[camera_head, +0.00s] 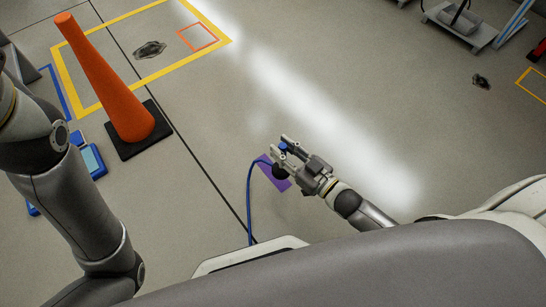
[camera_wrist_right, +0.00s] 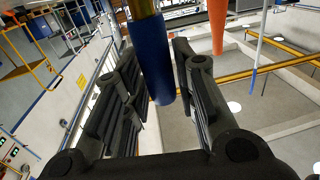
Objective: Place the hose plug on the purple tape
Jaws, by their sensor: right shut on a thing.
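My right gripper (camera_head: 281,152) is shut on the blue hose plug (camera_head: 283,146) and, in the head view, appears over the purple tape (camera_head: 266,168). In the right wrist view the plug (camera_wrist_right: 152,60) is a blue cylinder with a brass-coloured part at the top, between the black fingers (camera_wrist_right: 155,95). A blue hose (camera_head: 249,205) curves from beside the gripper down to my base. The gripper hides part of the tape, and I cannot tell its height above the floor. My left arm shows at the left, but its gripper is out of view.
An orange cone (camera_head: 105,80) on a black base stands at the upper left, near yellow floor tape (camera_head: 76,83). A blue item (camera_head: 93,160) lies beside it. A grey cart (camera_head: 460,22) stands at the upper right. The floor around the purple tape is clear.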

